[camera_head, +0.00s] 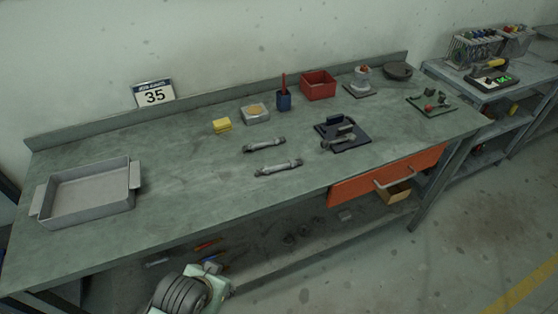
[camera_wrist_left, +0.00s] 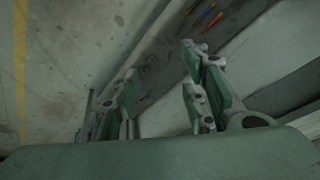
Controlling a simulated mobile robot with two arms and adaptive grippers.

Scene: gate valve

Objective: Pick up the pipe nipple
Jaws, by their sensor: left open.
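Two grey pipe-like pieces lie apart near the middle of the workbench in the head view: a shorter one (camera_head: 264,145) behind and a longer one (camera_head: 279,167) in front. Both have thicker ends; I cannot tell for sure which is the pipe nipple. My left gripper (camera_wrist_left: 160,80) shows in the left wrist view, with its green-padded fingers spread and nothing between them. It points toward the floor and the lower shelf, away from the pipe pieces. My right gripper is not in view.
On the workbench (camera_head: 190,200) are a grey tray (camera_head: 90,193) at left, a yellow block (camera_head: 221,125), a blue cup (camera_head: 284,100), a red bin (camera_head: 318,85) and a dark mat (camera_head: 342,134) with metal parts.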

